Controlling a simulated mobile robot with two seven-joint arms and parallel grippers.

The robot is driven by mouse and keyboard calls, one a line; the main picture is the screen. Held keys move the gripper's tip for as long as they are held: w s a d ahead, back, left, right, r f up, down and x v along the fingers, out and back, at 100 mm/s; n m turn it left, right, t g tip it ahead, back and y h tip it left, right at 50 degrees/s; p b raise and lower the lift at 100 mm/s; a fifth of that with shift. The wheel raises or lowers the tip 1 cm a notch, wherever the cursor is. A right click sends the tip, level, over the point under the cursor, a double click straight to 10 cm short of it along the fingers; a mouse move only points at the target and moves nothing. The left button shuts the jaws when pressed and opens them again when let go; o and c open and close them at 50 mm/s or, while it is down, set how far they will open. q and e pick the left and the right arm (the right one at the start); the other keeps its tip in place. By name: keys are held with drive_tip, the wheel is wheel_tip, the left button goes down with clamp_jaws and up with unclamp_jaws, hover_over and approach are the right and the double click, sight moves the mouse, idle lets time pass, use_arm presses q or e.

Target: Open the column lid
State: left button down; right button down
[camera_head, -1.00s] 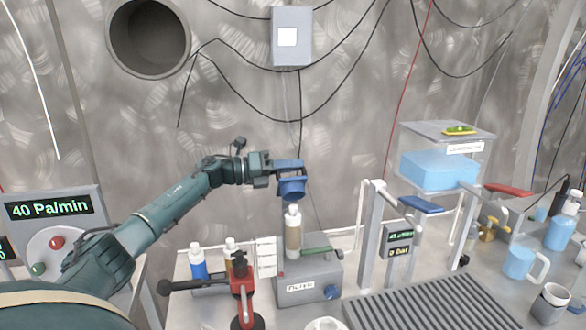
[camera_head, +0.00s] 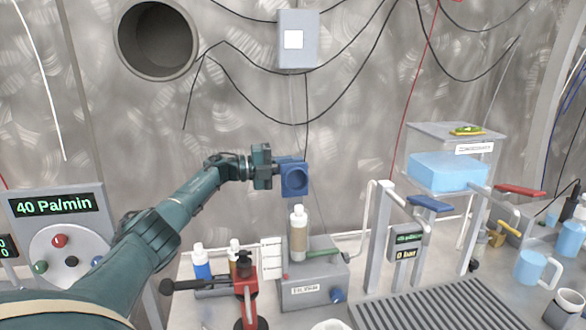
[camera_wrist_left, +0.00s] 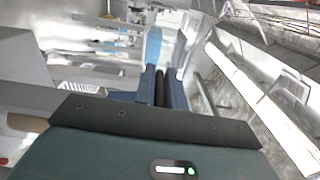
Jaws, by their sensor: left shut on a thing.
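My right gripper is not in view.
A red-and-black tool (camera_head: 246,290) and small bottles (camera_head: 201,262) stand left of the grey box. A metal frame with a blue lever (camera_head: 430,203), a clear box of blue liquid (camera_head: 447,171) and a blue mug (camera_head: 530,267) are at right.

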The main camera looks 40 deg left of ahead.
use_arm(q)
drive_tip(key=shift+a+f+n, duration=0.2)
drive_tip(key=shift+f+n, duration=0.1)
drive_tip(key=c, duration=1.5)
unclamp_jaws()
drive_tip(key=shift+w, duration=0.1)
drive_tip(key=b+v, duration=0.3)
drive_tip(key=v, duration=1)
